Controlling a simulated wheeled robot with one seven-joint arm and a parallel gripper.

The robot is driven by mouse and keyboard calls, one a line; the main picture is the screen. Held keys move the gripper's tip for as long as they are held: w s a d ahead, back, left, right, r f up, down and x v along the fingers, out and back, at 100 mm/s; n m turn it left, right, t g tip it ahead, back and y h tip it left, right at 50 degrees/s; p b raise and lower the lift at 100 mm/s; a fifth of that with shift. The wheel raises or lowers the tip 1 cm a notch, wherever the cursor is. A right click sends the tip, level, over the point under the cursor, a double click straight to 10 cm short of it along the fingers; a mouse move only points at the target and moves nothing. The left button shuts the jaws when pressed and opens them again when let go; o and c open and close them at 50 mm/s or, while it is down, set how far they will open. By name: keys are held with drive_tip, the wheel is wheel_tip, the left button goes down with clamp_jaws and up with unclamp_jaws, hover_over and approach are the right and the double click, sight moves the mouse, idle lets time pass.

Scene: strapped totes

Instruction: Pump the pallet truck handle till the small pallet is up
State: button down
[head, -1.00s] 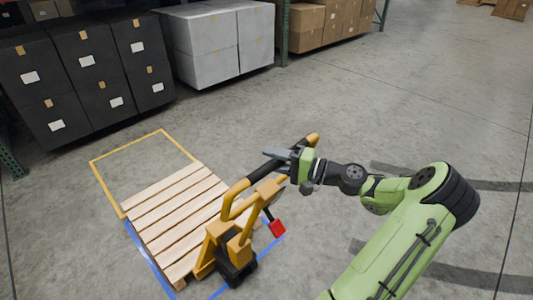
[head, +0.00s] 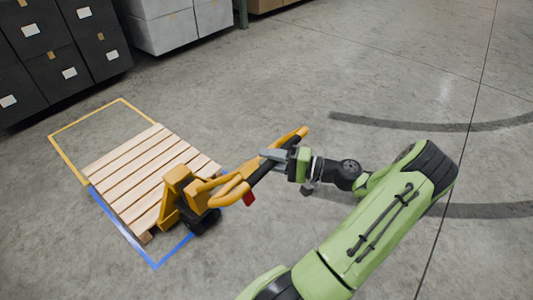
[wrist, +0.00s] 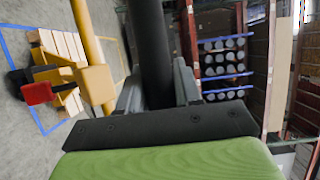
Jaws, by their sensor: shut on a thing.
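The yellow pallet truck (head: 176,190) stands at the near right end of the small wooden pallet (head: 135,172). Its yellow handle (head: 230,187) is tilted low to the right, with a black grip bar across its loop. My gripper (head: 270,157) is shut on the black bar, which also runs between the fingers in the wrist view (wrist: 155,85). A red part (wrist: 38,93) hangs by the handle. The pallet lies flat and low; I cannot tell any gap beneath it.
Yellow tape (head: 85,118) and blue tape (head: 125,236) mark floor outlines around the pallet. Black boxes (head: 45,70) and grey boxes (head: 165,22) stand at the back left. The floor to the right is clear, with dark curved marks.

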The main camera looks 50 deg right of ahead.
drive_tip(key=shift+s+f, duration=0.2)
drive_tip(key=c, duration=0.9)
unclamp_jaws()
drive_tip(key=shift+o, duration=0.2)
